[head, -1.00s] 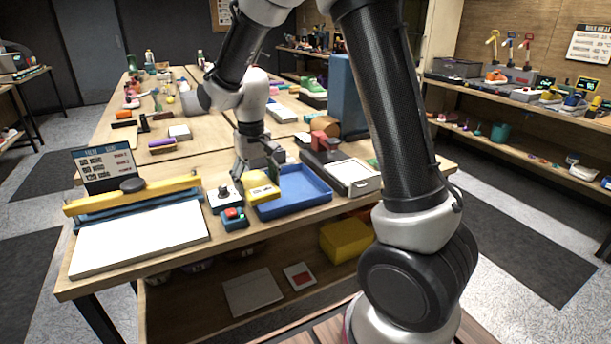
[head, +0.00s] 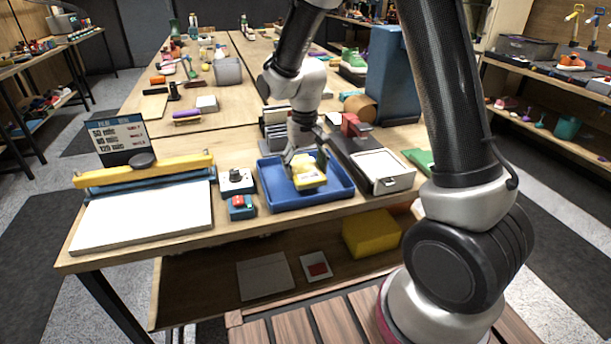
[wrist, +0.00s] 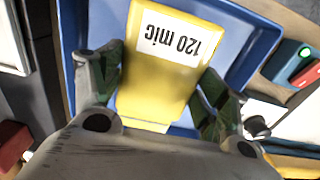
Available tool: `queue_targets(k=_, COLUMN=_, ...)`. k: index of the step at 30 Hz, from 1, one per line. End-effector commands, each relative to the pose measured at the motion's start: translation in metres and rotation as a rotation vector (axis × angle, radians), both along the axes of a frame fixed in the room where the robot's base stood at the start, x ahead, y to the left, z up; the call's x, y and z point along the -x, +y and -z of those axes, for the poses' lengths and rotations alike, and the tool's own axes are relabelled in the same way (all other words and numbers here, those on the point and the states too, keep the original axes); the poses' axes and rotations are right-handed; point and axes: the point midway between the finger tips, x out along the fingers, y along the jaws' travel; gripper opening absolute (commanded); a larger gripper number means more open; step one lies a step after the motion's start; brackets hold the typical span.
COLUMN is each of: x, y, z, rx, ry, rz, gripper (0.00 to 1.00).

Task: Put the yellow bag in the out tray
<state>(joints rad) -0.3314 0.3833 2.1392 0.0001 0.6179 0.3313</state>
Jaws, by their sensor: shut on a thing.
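The yellow bag (head: 308,177) is in my gripper (head: 304,163), over the inside of the blue tray (head: 340,193) in the head view. In the wrist view the yellow bag (wrist: 165,70) carries a white label reading "120 mic", upside down. My gripper's two fingers (wrist: 160,90) are on either side of it, shut on it. The blue tray (wrist: 232,58) surrounds the bag in the wrist view. I cannot tell whether the bag touches the tray floor. No tray label is readable.
Left of the tray stand a small box with a black knob (head: 236,181) and a teal box with a red button (head: 241,207). A sealer with a yellow bar (head: 145,172) is further left. A dark case with a white top (head: 381,168) is close on the right.

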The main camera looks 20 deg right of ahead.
Motion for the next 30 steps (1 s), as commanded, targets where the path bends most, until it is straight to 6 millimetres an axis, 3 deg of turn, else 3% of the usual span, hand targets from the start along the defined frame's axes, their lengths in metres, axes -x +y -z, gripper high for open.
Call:
queue_targets(k=6, x=0.001, y=0.0, z=0.03, rx=0.001, ry=0.004, rz=0.0, gripper=0.47)
queue_targets(k=17, x=0.0, y=0.0, z=0.034, rx=0.0, ry=0.001, rz=0.0, gripper=0.47)
queue_targets(k=18, x=0.0, y=0.0, z=0.034, rx=0.0, ry=0.001, rz=0.0, gripper=0.82)
queue_targets(k=20, x=0.0, y=0.0, z=0.033, rx=0.0, ry=0.001, rz=0.0, gripper=0.93)
queue_targets(k=30, x=0.0, y=0.0, z=0.033, rx=0.0, ry=0.001, rz=0.0, gripper=0.96)
